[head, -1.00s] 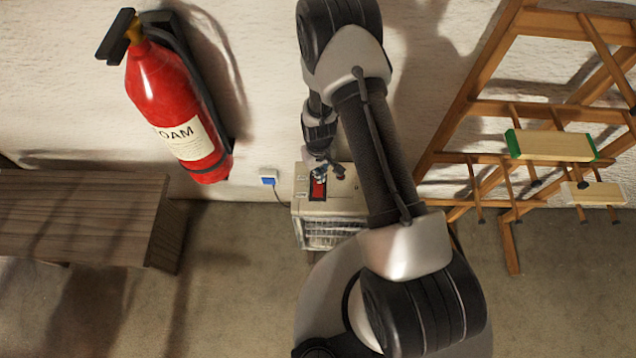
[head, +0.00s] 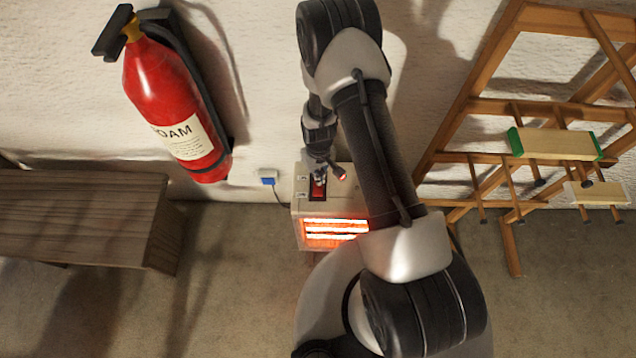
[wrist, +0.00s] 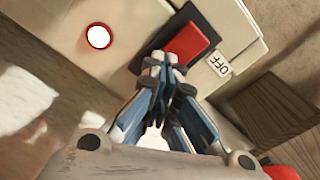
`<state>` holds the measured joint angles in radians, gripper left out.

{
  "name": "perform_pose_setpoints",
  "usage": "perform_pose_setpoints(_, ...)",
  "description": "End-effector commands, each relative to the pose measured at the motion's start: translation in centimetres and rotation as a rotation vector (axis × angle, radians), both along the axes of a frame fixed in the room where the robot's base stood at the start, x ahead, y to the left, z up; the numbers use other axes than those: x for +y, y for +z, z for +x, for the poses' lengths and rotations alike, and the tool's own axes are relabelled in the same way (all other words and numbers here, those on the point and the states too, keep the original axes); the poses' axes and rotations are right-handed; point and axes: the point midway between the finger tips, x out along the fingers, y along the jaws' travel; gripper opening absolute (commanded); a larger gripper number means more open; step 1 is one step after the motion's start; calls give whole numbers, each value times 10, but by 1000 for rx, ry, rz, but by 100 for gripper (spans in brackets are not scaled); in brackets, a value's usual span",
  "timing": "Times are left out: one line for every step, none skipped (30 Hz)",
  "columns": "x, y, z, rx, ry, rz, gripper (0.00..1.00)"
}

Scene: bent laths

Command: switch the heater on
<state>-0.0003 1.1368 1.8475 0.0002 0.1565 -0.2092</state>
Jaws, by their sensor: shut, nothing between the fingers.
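The heater (head: 302,215) is a cream box on the floor against the wall. Its front bars (head: 336,229) glow orange. Its red rocker switch (wrist: 189,44) sits in a dark frame on the top, with an OFF label (wrist: 219,65) beside one end. A round lamp (wrist: 99,37) with a red rim shines white on the same face. My gripper (head: 319,174) is shut and empty, its fingertips at the switch in the wrist view (wrist: 162,62). They hide part of the switch, and I cannot tell whether they touch it.
A blue plug (head: 268,178) with a cord is at the wall left of the heater. A red fire extinguisher (head: 160,85) hangs further left above a wooden bench (head: 80,215). A wooden rack (head: 480,105) stands at the right.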

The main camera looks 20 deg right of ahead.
Motion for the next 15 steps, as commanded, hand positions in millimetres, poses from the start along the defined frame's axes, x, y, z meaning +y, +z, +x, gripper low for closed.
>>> perform_pose_setpoints(0, -1, -1, 1, 0, 0, 0)
perform_pose_setpoints(0, 0, -1, 1, 0, 0, 0)
perform_pose_setpoints(0, 1, -1, 1, 0, 0, 0)
perform_pose_setpoints(0, 2, -1, 1, 0, 0, 0)
perform_pose_setpoints(0, 4, -1, 1, 0, 0, 0)
perform_pose_setpoints(0, 7, -1, 1, 0, 0, 0)
perform_pose_setpoints(0, 9, 0, 1, 0, 0, 0)
perform_pose_setpoints(0, 12, 0, 1, 0, 0, 0)
perform_pose_setpoints(0, 15, 0, 1, 0, 0, 0)
perform_pose_setpoints(0, 18, 0, 1, 0, 0, 0)
perform_pose_setpoints(0, 20, 0, 0, 0, 0, 0)
perform_pose_setpoints(0, 24, 0, 0, 0, 0, 0)
perform_pose_setpoints(0, 26, 0, 0, 0, 0, 0)
perform_pose_setpoints(0, 29, 0, 0, 0, 0, 0)
perform_pose_setpoints(0, 32, 0, 0, 0, 0, 0)
